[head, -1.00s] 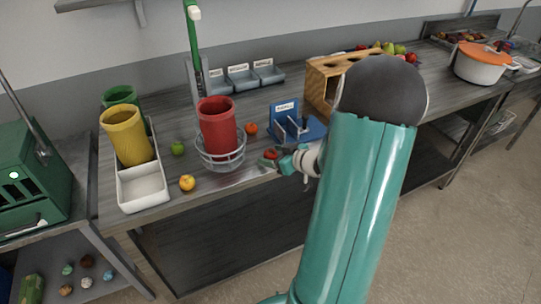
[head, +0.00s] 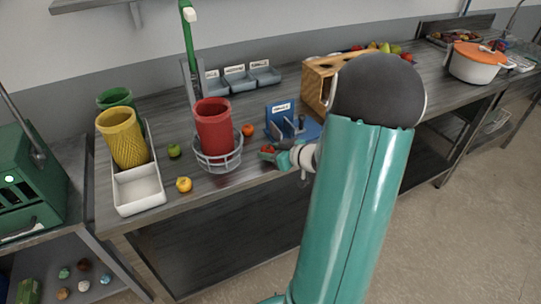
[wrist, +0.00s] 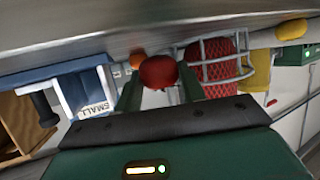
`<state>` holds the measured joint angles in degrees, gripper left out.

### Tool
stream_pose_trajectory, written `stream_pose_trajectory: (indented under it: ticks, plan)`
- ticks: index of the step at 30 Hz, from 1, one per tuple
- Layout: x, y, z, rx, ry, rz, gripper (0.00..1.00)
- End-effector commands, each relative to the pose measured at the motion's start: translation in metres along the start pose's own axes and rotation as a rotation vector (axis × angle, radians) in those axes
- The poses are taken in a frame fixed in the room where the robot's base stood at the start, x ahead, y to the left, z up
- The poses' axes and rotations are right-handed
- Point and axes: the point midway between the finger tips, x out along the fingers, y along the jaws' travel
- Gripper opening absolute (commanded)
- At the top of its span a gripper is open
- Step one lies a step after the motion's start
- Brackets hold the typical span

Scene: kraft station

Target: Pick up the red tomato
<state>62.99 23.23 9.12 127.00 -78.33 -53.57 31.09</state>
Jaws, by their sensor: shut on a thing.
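The red tomato (wrist: 158,72) is between the fingertips of my gripper (wrist: 158,88) in the wrist view, and the fingers are shut on it. In the head view the tomato (head: 267,149) shows as a small red spot at the end of my gripper (head: 272,154), near the table's front edge, in front of the blue holder. The head view does not show clearly whether the tomato is clear of the table top.
A blue labelled holder (head: 291,124) stands just behind my gripper. A red cup (head: 213,127) in a wire basket (head: 219,161) is to its left, with an orange fruit (head: 248,130) behind. A wooden box (head: 318,82) is right. A white tray (head: 138,190) is far left.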

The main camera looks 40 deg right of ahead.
Motion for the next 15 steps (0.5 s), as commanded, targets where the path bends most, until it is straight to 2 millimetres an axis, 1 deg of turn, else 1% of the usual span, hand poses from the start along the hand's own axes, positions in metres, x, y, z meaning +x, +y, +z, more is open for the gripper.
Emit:
stream_pose_trajectory:
  ticks: [1,2,12,15]
  plan:
    - [-0.004,0.000,-0.010,-0.007,0.002,0.001,0.18]
    - [-0.006,-0.001,-0.014,-0.007,0.001,0.001,0.18]
    - [-0.056,-0.042,-0.057,-0.007,0.002,0.002,0.18]
    - [-0.072,-0.061,-0.060,-0.004,0.001,0.001,0.18]
